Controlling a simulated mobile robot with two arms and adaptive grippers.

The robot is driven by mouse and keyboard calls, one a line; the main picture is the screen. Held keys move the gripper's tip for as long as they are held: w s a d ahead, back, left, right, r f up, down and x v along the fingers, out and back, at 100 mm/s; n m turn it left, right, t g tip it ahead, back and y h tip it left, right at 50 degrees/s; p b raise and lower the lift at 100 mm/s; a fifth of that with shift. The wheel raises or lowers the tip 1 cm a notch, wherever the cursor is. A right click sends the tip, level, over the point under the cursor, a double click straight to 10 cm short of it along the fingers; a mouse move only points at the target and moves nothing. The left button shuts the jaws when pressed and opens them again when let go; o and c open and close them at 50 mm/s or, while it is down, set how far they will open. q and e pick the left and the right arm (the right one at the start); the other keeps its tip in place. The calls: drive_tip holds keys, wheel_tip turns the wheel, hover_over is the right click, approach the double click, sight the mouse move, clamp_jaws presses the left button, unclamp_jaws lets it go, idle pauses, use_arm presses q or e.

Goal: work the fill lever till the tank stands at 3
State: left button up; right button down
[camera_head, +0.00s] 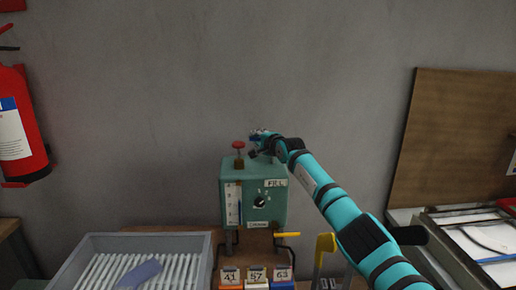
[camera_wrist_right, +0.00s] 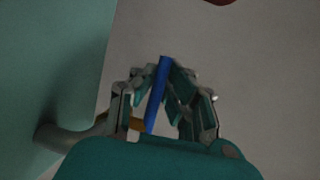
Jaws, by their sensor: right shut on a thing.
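The green tank box (camera_head: 254,195) stands against the wall, with a FILL label (camera_head: 275,183) at its upper right. A white level scale (camera_head: 232,205) is on its left front; I cannot read its level. My right gripper (camera_head: 259,136) is at the top right of the box. In the right wrist view the right gripper (camera_wrist_right: 163,98) is shut on a slim blue bar (camera_wrist_right: 157,95), which looks like the fill lever's handle. How the bar joins the box is hidden in the head view. My left gripper is not in view.
A red knob (camera_head: 238,146) stands on the box top, and a black dial (camera_head: 260,202) is on its front. A yellow handle (camera_head: 289,235) sticks out low at the right. A grey ribbed tray (camera_head: 90,243) is at lower left. Numbered blocks (camera_head: 256,277) are in front.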

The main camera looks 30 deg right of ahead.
drive_tip(key=shift+f, duration=0.15)
drive_tip(key=c, duration=1.8)
unclamp_jaws()
drive_tip(key=shift+c, duration=0.2)
drive_tip(key=shift+o, duration=1.1)
drive_tip(key=shift+w, duration=0.2)
drive_tip(key=shift+s+d, duration=0.1)
drive_tip(key=shift+s, duration=0.25)
drive_tip(key=s, duration=0.3)
drive_tip(key=s+r, duration=0.1)
drive_tip(key=s, duration=0.3)
drive_tip(key=s+r, duration=0.1)
drive_tip(key=s, duration=0.3)
